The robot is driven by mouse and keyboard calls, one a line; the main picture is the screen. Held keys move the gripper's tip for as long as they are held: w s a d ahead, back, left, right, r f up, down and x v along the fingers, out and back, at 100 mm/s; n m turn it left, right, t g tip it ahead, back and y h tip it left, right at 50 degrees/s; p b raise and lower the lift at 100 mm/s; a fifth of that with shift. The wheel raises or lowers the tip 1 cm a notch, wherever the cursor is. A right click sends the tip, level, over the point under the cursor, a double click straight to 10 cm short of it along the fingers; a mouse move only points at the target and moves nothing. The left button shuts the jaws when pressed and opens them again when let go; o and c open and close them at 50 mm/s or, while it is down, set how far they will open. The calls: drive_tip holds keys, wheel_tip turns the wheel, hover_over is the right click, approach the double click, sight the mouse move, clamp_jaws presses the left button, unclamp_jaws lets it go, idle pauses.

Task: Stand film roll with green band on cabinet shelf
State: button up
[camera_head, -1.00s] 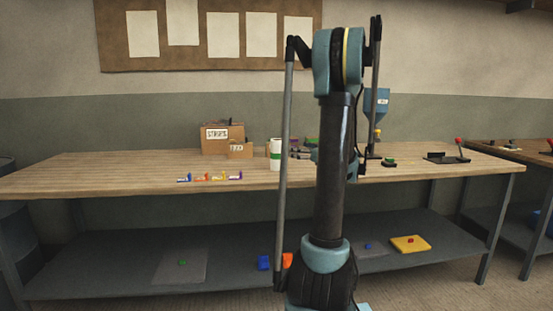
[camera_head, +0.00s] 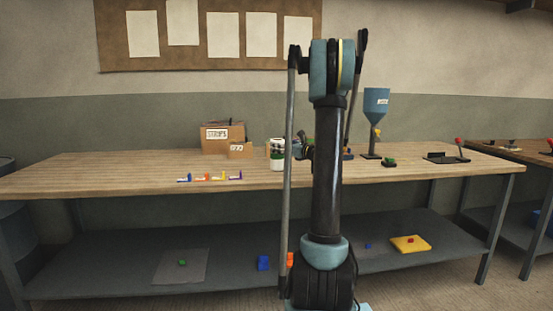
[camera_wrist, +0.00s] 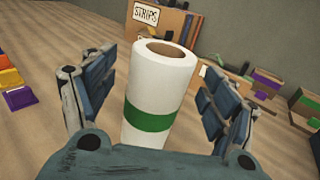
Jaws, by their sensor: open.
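The white film roll with a green band (camera_wrist: 158,82) stands upright on the wooden workbench (camera_head: 110,176). It also shows in the head view (camera_head: 277,164), partly covered by my gripper. In the wrist view my gripper (camera_wrist: 155,75) is open, with one finger on each side of the roll. Gaps show between the roll and the fingers, so it is not gripped. The roll's foot is hidden by the gripper's palm. No cabinet shelf can be made out in these views.
A cardboard box labelled STRIPS (camera_head: 217,140) and a smaller box (camera_head: 240,151) stand behind the roll. Small coloured clips (camera_head: 210,177) lie to the left near the front edge. A blue funnel (camera_head: 376,101) stands to the right. The bench's left part is clear.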

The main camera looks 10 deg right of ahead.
drive_tip(key=shift+x, duration=1.5)
drive_tip(key=shift+d, duration=0.1)
clamp_jaws()
